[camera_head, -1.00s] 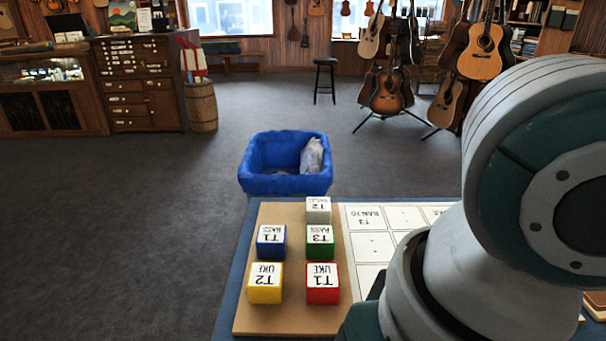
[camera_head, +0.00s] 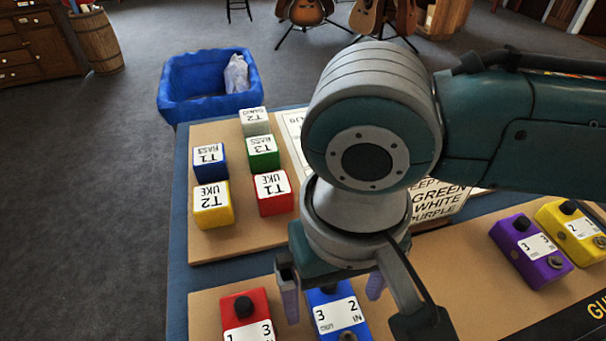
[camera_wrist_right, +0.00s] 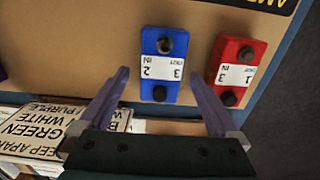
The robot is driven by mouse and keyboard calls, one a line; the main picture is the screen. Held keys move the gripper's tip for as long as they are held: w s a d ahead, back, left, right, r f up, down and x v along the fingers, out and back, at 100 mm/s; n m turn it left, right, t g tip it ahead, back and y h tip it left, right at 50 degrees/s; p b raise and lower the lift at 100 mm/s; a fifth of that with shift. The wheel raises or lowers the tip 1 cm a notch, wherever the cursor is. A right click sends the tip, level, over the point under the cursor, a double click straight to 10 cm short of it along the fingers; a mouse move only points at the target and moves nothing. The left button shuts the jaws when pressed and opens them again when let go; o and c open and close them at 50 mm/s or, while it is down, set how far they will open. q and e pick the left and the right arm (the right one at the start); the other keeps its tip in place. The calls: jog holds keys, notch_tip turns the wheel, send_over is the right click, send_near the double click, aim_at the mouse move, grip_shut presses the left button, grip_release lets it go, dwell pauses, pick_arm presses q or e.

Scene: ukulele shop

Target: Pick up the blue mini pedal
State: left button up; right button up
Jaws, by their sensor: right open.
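The blue mini pedal (camera_head: 336,312) lies on the tan board at the bottom of the head view, with a white label and dark knob. It also shows in the right wrist view (camera_wrist_right: 161,66), label upside down. My right gripper (camera_head: 334,292) is open above it, and its two fingers straddle the pedal's near end in the wrist view (camera_wrist_right: 165,84). The fingers look apart from the pedal. A red pedal (camera_head: 246,316) lies just left of it in the head view and close to the right finger in the wrist view (camera_wrist_right: 236,70). My left gripper is out of view.
Purple (camera_head: 531,250) and yellow (camera_head: 574,232) pedals lie at the right on the board (camera_head: 440,275). Several coloured blocks (camera_head: 263,151) stand on another board behind. A printed card (camera_head: 440,200) lies under my arm. A blue bin (camera_head: 208,88) stands beyond the table.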

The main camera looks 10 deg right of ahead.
jog(key=shift+f, duration=0.1)
jog(key=shift+c, duration=0.2)
grip_shut()
dwell(0.5)
